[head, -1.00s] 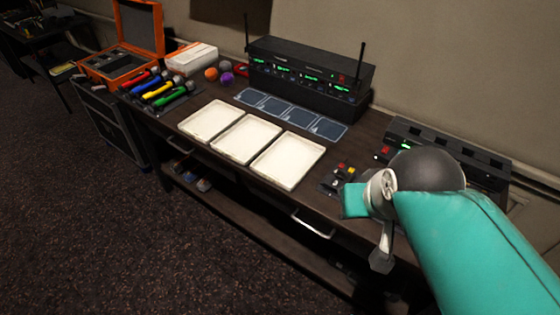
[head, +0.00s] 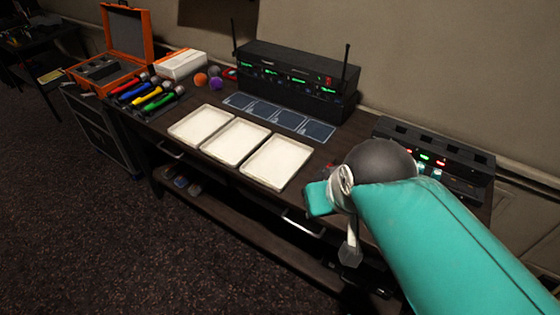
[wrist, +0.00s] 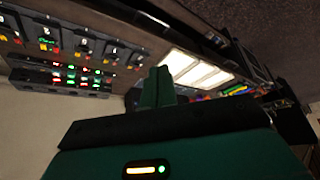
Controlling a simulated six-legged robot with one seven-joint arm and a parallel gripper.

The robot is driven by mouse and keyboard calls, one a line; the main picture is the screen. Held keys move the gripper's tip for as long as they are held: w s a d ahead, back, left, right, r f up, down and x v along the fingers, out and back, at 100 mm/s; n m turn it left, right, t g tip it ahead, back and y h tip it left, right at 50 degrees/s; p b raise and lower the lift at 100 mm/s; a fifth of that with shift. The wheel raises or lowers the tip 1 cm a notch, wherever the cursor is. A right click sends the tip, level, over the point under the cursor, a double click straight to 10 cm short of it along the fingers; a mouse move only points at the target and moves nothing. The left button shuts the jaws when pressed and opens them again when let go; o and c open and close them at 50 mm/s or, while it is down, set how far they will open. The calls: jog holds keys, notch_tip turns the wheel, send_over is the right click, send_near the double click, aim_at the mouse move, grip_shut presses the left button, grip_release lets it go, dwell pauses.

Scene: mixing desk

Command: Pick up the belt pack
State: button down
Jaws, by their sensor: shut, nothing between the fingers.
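Several dark belt packs (wrist: 83,46) with red and yellow buttons form a row at the upper left of the wrist view. I cannot tell which one the task means. In the head view my teal arm and grey joint cover most of that part of the desk. My gripper (wrist: 155,86) shows in the wrist view as teal fingers closed together, with nothing between them. The packs are to the left of the fingers in that view, apart from them.
A black unit (head: 435,158) with red and green lights stands at the desk's back right. Three white trays (head: 235,143) lie mid-desk before a black rack (head: 300,75) with antennas. Coloured microphones (head: 150,96) and an orange case (head: 110,70) are at the left.

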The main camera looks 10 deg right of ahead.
jog(key=c, duration=0.9)
grip_release()
jog(key=o, duration=0.4)
jog(key=shift+w+d, duration=0.15)
jog(key=shift+d, duration=0.1)
jog(key=shift+o, duration=0.9)
jog(key=w+d+m+g+h, duration=0.1)
jog(key=w+d+m+h, duration=0.1)
jog(key=w+d, duration=0.3)
jog(key=shift+d+f+g, duration=0.25)
jog(key=shift+d+g, duration=0.15)
jog(key=shift+d, duration=0.35)
jog(key=w+d+f+m+g+y, duration=0.15)
jog(key=d+f, duration=0.25)
jog(key=d, duration=0.6)
jog(key=w+d+f+m+g, duration=0.1)
jog(key=d+f+m, duration=0.25)
jog(key=d, duration=0.65)
jog(key=w+d+f+m+g+y, duration=0.15)
jog(key=d+f, duration=0.35)
jog(key=d, duration=0.6)
jog(key=shift+m+h, duration=0.25)
jog(key=shift+h, duration=0.25)
jog(key=f, duration=1.3)
jog(key=shift+s+a+f, duration=0.2)
jog(key=shift+a+f, duration=0.1)
jog(key=shift+f, duration=0.05)
